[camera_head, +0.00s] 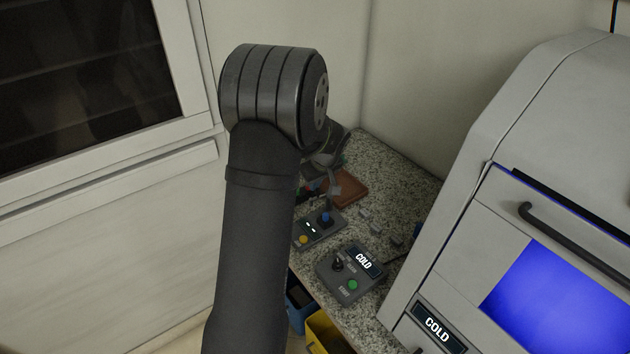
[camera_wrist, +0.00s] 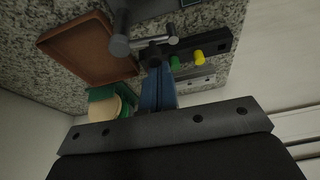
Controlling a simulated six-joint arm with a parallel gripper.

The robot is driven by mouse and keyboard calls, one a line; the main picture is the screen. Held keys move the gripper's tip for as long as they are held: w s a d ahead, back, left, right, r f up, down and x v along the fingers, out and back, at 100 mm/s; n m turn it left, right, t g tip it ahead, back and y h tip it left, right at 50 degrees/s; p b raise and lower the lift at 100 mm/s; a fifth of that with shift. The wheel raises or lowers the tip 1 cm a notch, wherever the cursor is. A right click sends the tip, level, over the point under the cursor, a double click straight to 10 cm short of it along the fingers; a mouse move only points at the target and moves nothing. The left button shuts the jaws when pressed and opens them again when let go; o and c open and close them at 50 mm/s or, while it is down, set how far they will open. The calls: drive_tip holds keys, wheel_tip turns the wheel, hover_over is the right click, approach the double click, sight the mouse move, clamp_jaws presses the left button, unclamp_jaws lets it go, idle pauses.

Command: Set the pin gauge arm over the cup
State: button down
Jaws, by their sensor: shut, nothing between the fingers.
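My gripper (camera_wrist: 158,88) is shut and empty, its narrow blue-grey fingers pointing up from the dark bolted plate in the wrist view. In the head view it is mostly hidden behind my arm. A grey metal post with a crossbar (camera_wrist: 150,45), probably the pin gauge arm, shows by the fingertips in the wrist view. Whether the fingers touch it I cannot tell. Beside it a dark bar carries a green peg (camera_wrist: 174,62) and a yellow peg (camera_wrist: 198,57). A cream round piece (camera_wrist: 103,108) sits by green parts. I cannot make out the cup for certain.
A brown tray (camera_head: 347,188) lies on the speckled counter (camera_head: 384,166). Nearer are a box with a blue knob (camera_head: 320,229) and a control box marked COLD (camera_head: 349,278). A large grey machine (camera_head: 530,130) stands right. Blue and yellow bins (camera_head: 326,335) sit below the counter edge.

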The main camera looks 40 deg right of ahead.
drive_tip(key=n, duration=0.2)
drive_tip(key=s+n+y, duration=0.2)
drive_tip(key=n, duration=0.1)
drive_tip(key=shift+a+n, duration=0.15)
drive_tip(key=shift+n, duration=0.15)
drive_tip(key=s+n+g, duration=0.1)
drive_tip(key=n, duration=0.1)
drive_tip(key=shift+s+n+y, duration=0.2)
drive_tip(key=shift+n+y, duration=0.1)
drive_tip(key=shift+n, duration=0.1)
drive_tip(key=shift+s, duration=0.1)
drive_tip(key=shift+w+a, duration=0.25)
drive_tip(key=shift+w, duration=0.15)
wheel_tip(320, 180, up, 10)
drive_tip(key=shift+s+d+f, duration=0.15)
drive_tip(key=shift+d+f, duration=0.05)
drive_tip(key=shift+f, duration=0.15)
idle(0.6)
